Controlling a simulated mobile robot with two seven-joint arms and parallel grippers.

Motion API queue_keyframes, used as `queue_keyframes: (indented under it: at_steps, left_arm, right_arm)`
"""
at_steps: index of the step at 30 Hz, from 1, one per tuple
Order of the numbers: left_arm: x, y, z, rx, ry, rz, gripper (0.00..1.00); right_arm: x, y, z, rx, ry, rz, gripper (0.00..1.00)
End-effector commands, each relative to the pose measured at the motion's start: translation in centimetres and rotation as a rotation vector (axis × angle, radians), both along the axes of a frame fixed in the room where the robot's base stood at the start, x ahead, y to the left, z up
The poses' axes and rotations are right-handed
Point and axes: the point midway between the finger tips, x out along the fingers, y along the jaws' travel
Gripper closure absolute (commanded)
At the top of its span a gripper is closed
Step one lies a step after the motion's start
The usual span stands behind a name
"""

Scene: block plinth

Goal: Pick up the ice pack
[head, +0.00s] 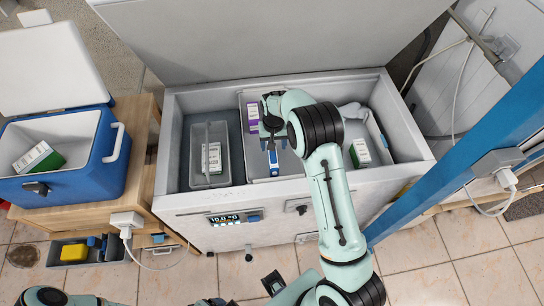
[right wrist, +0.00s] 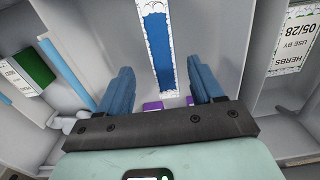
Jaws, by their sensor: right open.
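The ice pack, a narrow blue strip with white edges (head: 273,160), stands in the middle compartment of the open chest freezer (head: 240,198). In the right wrist view the ice pack (right wrist: 158,45) lies ahead of the fingers, in line with the gap between them. My right gripper (head: 270,122) is over the middle compartment; in its wrist view the gripper (right wrist: 162,92) is open, with blue fingers apart and nothing between them. The arm and gripper hide part of the compartment. Only pieces of my left arm (head: 45,297) show at the bottom edge; its gripper cannot be seen.
A purple-and-white box (head: 252,118) is behind the ice pack. A grey bin (head: 210,180) holding a box is in the left compartment, and a green-and-white box (head: 360,152) is at the right. A blue cooler (head: 85,181) stands left. The freezer lid (head: 260,40) is raised behind.

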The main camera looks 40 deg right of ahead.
Motion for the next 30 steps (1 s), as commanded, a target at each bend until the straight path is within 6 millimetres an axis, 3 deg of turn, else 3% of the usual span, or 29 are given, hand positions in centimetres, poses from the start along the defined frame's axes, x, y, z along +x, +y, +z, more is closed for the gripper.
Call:
queue_keyframes:
  at_steps: [8,16,25,26,30]
  left_arm:
    - [0.1,0.0,0.1,0.0,-0.001,-0.001,0.19]
    - [0.2,0.0,0.3,0.0,-0.002,0.0,0.19]
    - [0.2,0.0,0.3,0.0,-0.002,0.0,0.19]
    - [0.2,0.0,0.3,0.0,-0.002,0.0,0.19]
    - [0.2,0.0,0.3,0.0,-0.002,0.0,0.19]
  right_arm:
    - [-0.1,0.2,-2.3,0.001,0.001,-0.001,0.34]
    - [-0.3,0.4,-6.0,-0.001,0.001,-0.001,0.34]
    - [-0.3,0.5,-6.5,0.0,-0.002,-0.001,0.34]
    - [-0.3,0.5,-6.5,0.0,-0.002,-0.001,0.41]
    - [-0.3,0.5,-6.5,0.0,-0.002,-0.001,0.86]
